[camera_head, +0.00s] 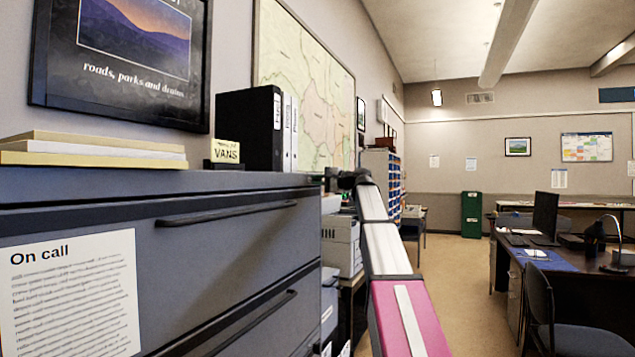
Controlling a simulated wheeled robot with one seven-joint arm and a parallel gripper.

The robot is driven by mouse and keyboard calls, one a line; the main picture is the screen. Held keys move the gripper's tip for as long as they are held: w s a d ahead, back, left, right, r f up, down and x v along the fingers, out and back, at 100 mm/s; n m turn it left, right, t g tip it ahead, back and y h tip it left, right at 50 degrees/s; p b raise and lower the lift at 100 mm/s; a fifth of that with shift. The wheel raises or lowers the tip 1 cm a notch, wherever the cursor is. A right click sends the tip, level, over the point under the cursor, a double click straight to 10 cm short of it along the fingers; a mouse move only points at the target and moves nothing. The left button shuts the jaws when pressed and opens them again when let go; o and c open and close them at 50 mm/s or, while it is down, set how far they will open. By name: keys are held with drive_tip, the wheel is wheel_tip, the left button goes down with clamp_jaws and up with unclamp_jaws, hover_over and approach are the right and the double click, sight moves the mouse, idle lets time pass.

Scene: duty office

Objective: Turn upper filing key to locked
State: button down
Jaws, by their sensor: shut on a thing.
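The dark grey filing cabinet (240,235) fills the left foreground. Its upper drawer has a long black handle (228,213), and a second drawer front shows below. My arm reaches from the bottom right up to the cabinet's top right corner. My gripper (333,179) is there, small and dark against the cabinet edge, shut on the upper filing key. The key and its lock are too small and hidden by the gripper, so how far the key is turned cannot be seen. Both visible drawers look shut.
Boxes (341,245) stand behind my arm. A desk (560,262) and chair (560,315) are at right; the floor between is clear.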

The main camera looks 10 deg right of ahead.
drive_tip(key=c, duration=1.2)
unclamp_jaws()
drive_tip(key=shift+d, duration=0.1)
drive_tip(key=v, duration=1)
drive_tip(key=shift+s+d, duration=0.25)
drive_tip(key=shift+d, duration=0.05)
drive_tip(key=s+a+f+g+h, duration=0.1)
drive_tip(key=s+a+f+h, duration=0.15)
drive_tip(key=f, duration=1.25)
drive_tip(key=s+a+f+n+g+h, duration=0.1)
drive_tip(key=a+f+g+h, duration=0.15)
drive_tip(key=f, duration=1.15)
drive_tip(key=s+a+f+g+h, duration=0.1)
drive_tip(key=s+a+f+h, duration=0.15)
drive_tip(key=f, duration=1.25)
drive_tip(key=s+f+n+g+h, duration=0.1)
drive_tip(key=s+f+n+h, duration=0.1)
drive_tip(key=s+f, duration=0.6)
drive_tip(key=s+a+f+n+g+h, duration=0.1)
drive_tip(key=s+f+n+g+h, duration=0.1)
drive_tip(key=s+f, duration=0.6)
drive_tip(key=s+f+n+g+h, duration=0.2)
drive_tip(key=s+f, duration=0.6)
drive_tip(key=f, duration=0.6)
drive_tip(key=shift+s+a+g+h, duration=0.3)
drive_tip(key=shift+a+h, duration=0.1)
drive_tip(key=shift+h, duration=0.35)
